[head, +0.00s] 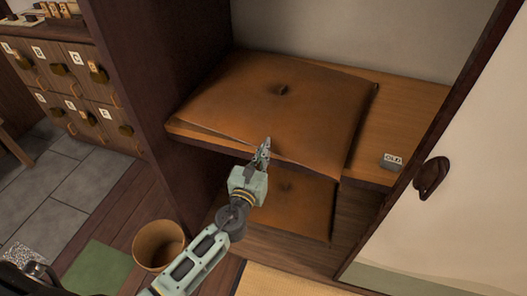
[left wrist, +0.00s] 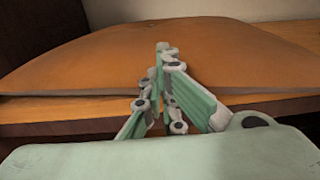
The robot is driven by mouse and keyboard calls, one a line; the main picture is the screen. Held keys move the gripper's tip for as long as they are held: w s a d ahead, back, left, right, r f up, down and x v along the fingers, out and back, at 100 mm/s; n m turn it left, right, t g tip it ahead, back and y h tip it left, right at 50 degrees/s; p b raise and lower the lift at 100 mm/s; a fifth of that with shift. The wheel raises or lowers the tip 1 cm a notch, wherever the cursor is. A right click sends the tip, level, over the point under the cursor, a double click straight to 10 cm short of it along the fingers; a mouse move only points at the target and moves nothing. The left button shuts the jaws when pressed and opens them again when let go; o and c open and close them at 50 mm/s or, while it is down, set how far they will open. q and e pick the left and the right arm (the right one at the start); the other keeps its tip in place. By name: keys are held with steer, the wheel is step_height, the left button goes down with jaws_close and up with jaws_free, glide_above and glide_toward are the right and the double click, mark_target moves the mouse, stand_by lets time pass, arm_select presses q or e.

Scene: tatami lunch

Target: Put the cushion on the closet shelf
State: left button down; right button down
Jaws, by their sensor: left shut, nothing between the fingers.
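A brown cushion (head: 275,100) with a centre button lies on the wooden closet shelf (head: 410,108). Its front right corner reaches over the shelf's front edge. A second brown cushion edge seems to show just beneath it at the left. Another brown cushion (head: 290,200) is in the space below the shelf. My left gripper (head: 263,150) is shut and empty at the shelf's front edge, by the upper cushion's front side. In the left wrist view, the fingertips (left wrist: 165,48) overlap the cushion (left wrist: 230,60); contact is unclear. My right gripper is not in view.
A small labelled block (head: 392,161) sits at the shelf's front right. A sliding door (head: 460,170) with a dark round handle stands at the right. A dark wooden post (head: 135,75) bounds the left. A round bin (head: 158,245) stands on the floor, near drawers (head: 70,75).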

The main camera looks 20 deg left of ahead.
arm_select(q)
steer(key=w+b, duration=0.1)
steer(key=w, duration=0.7)
steer(key=shift+w+d, duration=0.15)
steer(key=shift+w, duration=0.05)
